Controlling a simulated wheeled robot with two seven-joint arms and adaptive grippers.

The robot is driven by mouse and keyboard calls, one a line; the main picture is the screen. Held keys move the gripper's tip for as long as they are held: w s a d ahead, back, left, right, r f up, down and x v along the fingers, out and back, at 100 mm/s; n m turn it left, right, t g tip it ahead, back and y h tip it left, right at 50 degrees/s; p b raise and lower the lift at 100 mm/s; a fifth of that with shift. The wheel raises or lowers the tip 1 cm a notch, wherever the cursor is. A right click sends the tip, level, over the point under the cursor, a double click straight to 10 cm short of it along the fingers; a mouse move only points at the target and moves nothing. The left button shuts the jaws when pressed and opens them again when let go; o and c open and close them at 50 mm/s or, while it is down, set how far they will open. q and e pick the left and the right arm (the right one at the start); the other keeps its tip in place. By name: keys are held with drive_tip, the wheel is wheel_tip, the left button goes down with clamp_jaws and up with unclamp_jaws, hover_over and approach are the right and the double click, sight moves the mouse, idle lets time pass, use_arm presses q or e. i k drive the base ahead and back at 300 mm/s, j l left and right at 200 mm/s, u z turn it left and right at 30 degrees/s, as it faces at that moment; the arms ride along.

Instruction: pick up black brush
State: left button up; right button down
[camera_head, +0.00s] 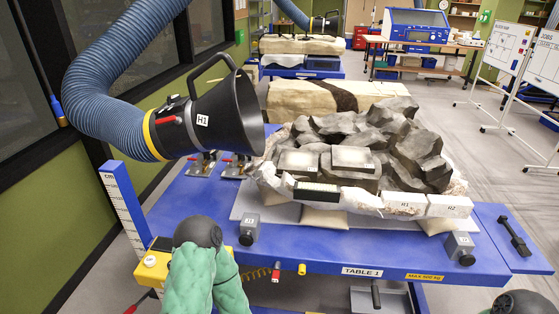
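A black long-handled tool, which looks like the black brush (515,236), lies on the blue side shelf at the right end of the table. Its handle points away and its wider head is toward the near edge. Nothing is touching it from above. Parts of my green-sleeved arms with dark round joints show at the bottom left and bottom right. No fingers of my left or right gripper show, so both grippers are out of view.
A blue table (300,250) holds a large grey rock specimen (345,140) in a pale jacket. A black extraction hood (225,115) hangs over the left side.

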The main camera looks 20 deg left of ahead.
sight(518, 243)
drive_tip(key=i+l, duration=0.1)
drive_tip(key=l, duration=0.35)
drive_tip(key=i+l, duration=0.15)
drive_tip(key=l, duration=0.3)
drive_tip(key=i+l, duration=0.1)
drive_tip(key=l, duration=0.35)
drive_tip(key=i+l, duration=0.15)
drive_tip(key=l, duration=0.3)
drive_tip(key=i+l, duration=0.1)
drive_tip(key=l, duration=0.35)
drive_tip(key=i+l, duration=0.1)
drive_tip(key=l, duration=0.35)
drive_tip(key=i+l+u, duration=0.15)
drive_tip(key=l+u, duration=0.25)
drive_tip(key=l, duration=0.6)
drive_tip(key=l+u, duration=0.4)
drive_tip(key=l, duration=0.6)
